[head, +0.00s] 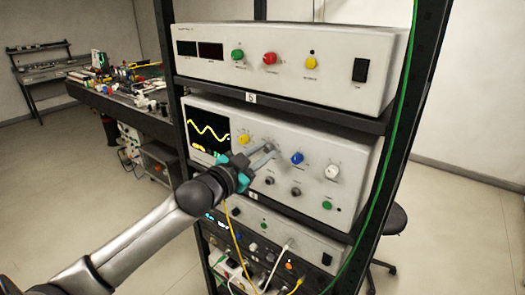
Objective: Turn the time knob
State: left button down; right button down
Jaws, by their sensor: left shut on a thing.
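The oscilloscope (310,135) is a white unit in the middle of the rack, with a dark screen (208,130) showing a yellow wave. My left gripper (268,148) reaches its front panel from the lower left. It is shut on a knob between the yellow knob (243,138) and the blue knob (297,158). The fingers mostly hide that knob, and its label is too small to read. A white knob (332,171) sits farther right. My right gripper is not in view.
Small dark knobs (296,191) and a green button (327,205) lie low on the same panel. A power supply (290,60) is above, and units with cables (288,245) are below. Dark rack posts (405,125) stand at the sides. A cluttered bench (125,100) is behind left.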

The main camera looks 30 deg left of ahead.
pick_arm(q)
jog(key=c, duration=0.7)
grip_release()
jog(key=shift+s+a+b, duration=0.2)
jog(key=shift+s+b, duration=0.1)
jog(key=shift+s, duration=2.25)
jog(key=shift+s+a+b, duration=0.2)
jog(key=shift+s+b, duration=0.1)
jog(key=shift+s, duration=2.2)
jog(key=shift+s+a+b, duration=0.2)
jog(key=shift+s+b, duration=0.1)
jog(key=shift+s, duration=2.25)
